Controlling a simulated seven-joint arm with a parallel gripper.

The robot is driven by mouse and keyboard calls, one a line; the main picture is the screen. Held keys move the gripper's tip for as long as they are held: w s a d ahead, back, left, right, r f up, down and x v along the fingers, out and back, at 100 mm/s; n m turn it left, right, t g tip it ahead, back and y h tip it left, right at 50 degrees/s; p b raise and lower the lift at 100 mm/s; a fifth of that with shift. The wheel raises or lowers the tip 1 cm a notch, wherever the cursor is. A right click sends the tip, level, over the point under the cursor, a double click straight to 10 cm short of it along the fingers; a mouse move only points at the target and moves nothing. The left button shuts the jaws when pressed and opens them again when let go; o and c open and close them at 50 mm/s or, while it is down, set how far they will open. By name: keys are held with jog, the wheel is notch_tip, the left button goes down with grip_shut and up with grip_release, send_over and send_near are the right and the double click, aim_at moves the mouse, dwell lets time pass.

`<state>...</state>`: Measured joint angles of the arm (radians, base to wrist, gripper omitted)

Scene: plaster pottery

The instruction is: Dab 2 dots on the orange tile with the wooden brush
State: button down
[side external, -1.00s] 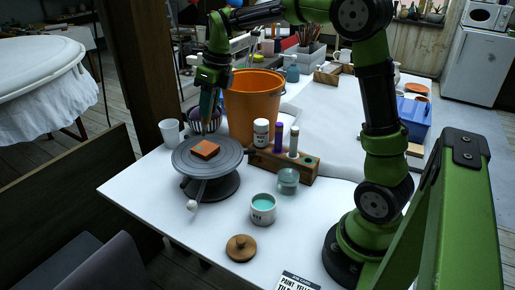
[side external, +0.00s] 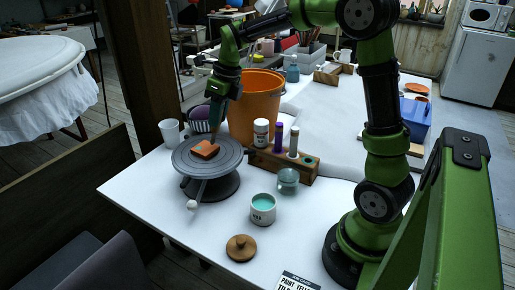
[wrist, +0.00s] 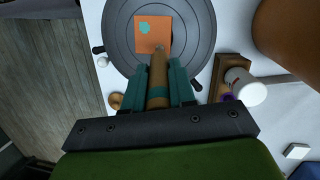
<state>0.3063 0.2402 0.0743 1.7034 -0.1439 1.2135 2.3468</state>
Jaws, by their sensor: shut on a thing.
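The orange tile (side external: 201,151) lies on the grey turntable (side external: 190,167); it also shows in the wrist view (wrist: 150,41). One teal dot (wrist: 145,28) is on the tile's far part. My gripper (wrist: 160,88) is shut on the wooden brush (wrist: 157,72), whose handle has a teal band. The brush points down, its tip close to the near edge of the tile in the wrist view; I cannot tell whether it touches. An open jar of teal paint (side external: 262,209) stands in front.
An orange bucket (side external: 255,100) stands close behind the turntable. A wooden rack (side external: 285,166) with bottles and a glass jar (side external: 288,180) are to the right. A white cup (side external: 170,132) is at the left, a round wooden lid (side external: 241,247) at the front. The front table is mostly clear.

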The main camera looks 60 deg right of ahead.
jog(key=shift+f, duration=0.5)
dwell(0.5)
dwell(0.6)
jog(key=shift+r, duration=2.3)
